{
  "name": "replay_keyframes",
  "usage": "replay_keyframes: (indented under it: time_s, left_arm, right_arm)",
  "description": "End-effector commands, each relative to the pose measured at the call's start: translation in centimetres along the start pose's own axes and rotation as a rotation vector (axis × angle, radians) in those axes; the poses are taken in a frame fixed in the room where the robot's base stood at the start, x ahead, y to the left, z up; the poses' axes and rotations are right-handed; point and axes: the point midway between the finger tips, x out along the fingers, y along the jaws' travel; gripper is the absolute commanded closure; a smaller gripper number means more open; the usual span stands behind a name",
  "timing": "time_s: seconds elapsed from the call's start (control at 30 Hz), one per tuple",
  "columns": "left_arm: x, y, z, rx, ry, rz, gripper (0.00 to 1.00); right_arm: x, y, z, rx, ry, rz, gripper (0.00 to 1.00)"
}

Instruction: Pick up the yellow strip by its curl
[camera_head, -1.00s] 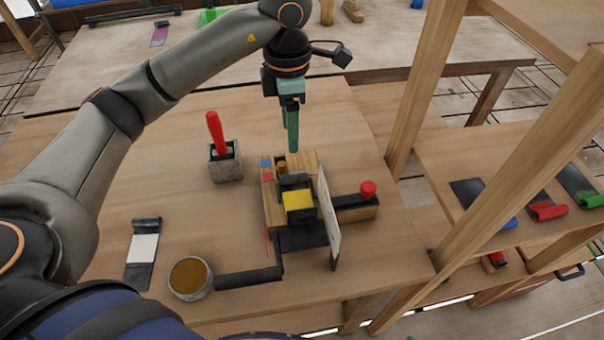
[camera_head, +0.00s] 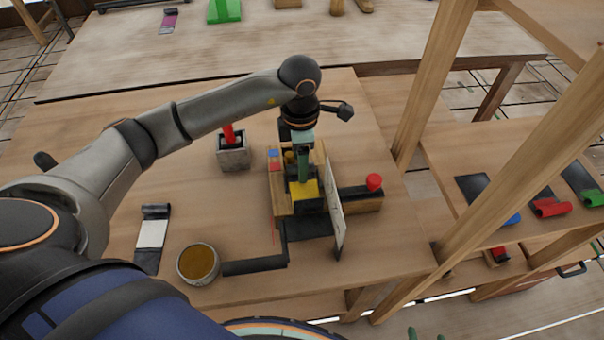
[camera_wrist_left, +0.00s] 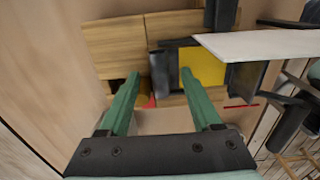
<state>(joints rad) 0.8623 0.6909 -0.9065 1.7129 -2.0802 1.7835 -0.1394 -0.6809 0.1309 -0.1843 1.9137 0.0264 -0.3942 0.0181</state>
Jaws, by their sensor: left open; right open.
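The yellow strip (camera_head: 305,190) is a yellow patch with dark ends in the wooden block (camera_head: 282,203) on the near table. It also shows in the left wrist view (camera_wrist_left: 203,65), partly covered by a white panel. I cannot make out clearly which dark part is its curl. My left gripper (camera_head: 302,178) points down just above the block, on the far side of the yellow patch. In the wrist view its green fingers (camera_wrist_left: 158,88) are apart with nothing held between them. My right gripper (camera_head: 426,335) shows only two green fingertips, apart, at the bottom edge.
The upright white panel (camera_head: 335,210) stands right beside the yellow patch. A red knob (camera_head: 374,182) is at the right. A red-handled tool stands in a grey cube (camera_head: 233,155). A round tin (camera_head: 198,263) and a black-and-white strip (camera_head: 151,236) lie left. Wooden posts (camera_head: 430,90) rise right.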

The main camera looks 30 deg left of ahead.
Motion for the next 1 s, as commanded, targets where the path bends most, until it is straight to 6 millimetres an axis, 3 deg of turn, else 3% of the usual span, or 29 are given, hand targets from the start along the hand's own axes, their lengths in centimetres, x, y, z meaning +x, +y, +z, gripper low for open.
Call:
replay_keyframes:
  time_s: [0.17, 0.7, 1.0]
  left_arm:
    - [0.0, -0.01, 0.02, 0.0, 0.0, 0.0, 0.37]
    - [-0.05, -0.01, 0.02, 0.0, 0.0, 0.0, 0.98]
    - [-0.06, -0.01, 0.01, 0.0, 0.0, 0.0, 1.0]
  right_arm:
    - [0.04, 0.01, -0.07, 0.0, 0.002, 0.0, 0.31]
    - [0.05, 0.02, -0.13, 0.0, 0.003, 0.0, 0.31]
    - [0.05, 0.02, -0.14, 0.0, 0.003, 0.0, 0.31]
